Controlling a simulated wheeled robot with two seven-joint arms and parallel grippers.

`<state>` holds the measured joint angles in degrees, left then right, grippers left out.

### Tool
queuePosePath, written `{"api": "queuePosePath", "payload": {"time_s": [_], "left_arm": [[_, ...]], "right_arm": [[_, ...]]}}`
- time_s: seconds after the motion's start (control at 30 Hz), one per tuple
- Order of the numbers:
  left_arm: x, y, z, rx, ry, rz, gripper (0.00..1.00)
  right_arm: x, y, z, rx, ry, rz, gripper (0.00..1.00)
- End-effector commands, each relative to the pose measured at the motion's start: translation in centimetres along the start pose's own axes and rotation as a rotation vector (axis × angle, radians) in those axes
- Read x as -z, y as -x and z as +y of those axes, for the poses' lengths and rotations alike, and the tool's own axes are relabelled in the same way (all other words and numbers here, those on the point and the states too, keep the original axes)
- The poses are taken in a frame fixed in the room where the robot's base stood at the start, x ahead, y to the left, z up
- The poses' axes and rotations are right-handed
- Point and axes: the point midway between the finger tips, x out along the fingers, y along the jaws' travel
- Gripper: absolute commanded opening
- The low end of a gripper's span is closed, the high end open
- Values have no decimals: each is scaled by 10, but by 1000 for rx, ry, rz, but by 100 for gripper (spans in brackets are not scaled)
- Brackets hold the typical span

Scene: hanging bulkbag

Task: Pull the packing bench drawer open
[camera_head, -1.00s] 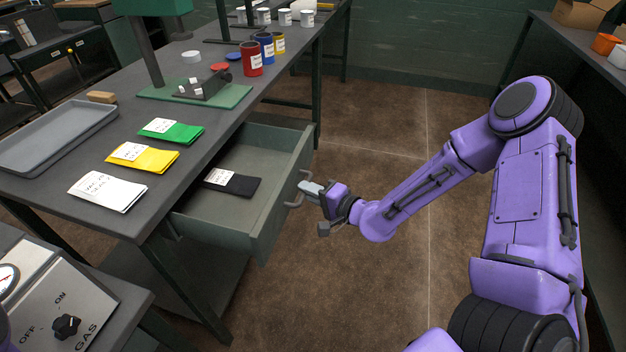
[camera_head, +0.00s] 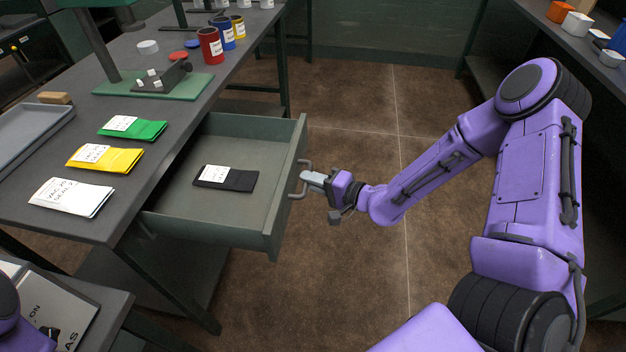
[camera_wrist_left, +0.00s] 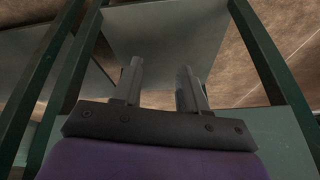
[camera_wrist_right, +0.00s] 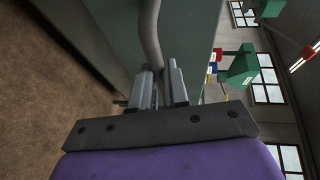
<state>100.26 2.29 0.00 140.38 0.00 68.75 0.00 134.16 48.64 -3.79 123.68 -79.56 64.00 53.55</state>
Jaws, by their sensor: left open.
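The green-grey packing bench drawer (camera_head: 225,215) is pulled far out from under the dark bench top (camera_head: 150,185). A folded black item with a white label (camera_head: 228,179) lies inside it. The grey bar handle (camera_head: 299,190) is on the drawer's front. My right gripper (camera_head: 309,180) is at the handle, its fingers closed around the bar. In the right wrist view the handle (camera_wrist_right: 150,35) runs down between the two fingers (camera_wrist_right: 158,85). My left gripper (camera_wrist_left: 161,78) shows in the left wrist view, its fingers apart and nothing between them.
Green (camera_head: 133,127), yellow (camera_head: 105,158) and white (camera_head: 70,196) packets lie on the bench, near a grey tray (camera_head: 35,140) and a green stand base (camera_head: 150,88). Labelled cans (camera_head: 210,48) stand farther back. A shelf (camera_head: 535,40) is at right. Floor beyond the drawer is clear.

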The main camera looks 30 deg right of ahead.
Motion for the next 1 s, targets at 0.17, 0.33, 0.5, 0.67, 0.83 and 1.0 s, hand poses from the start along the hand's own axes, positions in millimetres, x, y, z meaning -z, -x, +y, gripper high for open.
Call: {"api": "queuePosePath", "payload": {"time_s": [0.17, 0.33, 0.5, 0.67, 0.83, 1.0], "left_arm": [[0, 0, 0, 0, 0, 0, 43], [0, 0, 0, 0, 0, 0, 43], [2, 5, 0, 0, 0, 0, 43], [5, 13, -1, 0, 0, 0, 43], [7, 17, -2, 0, 0, 0, 43], [8, 18, -2, 0, 0, 0, 43]], "right_arm": [[0, 0, 0, -1, 0, -1, 39], [0, 1, 0, -1, 0, 0, 39], [1, 18, -2, -1, 0, 2, 39], [0, 58, -4, 0, -1, 1, 39], [0, 92, -1, -2, 1, 0, 39], [0, 106, 0, -1, 0, 0, 39]]}}
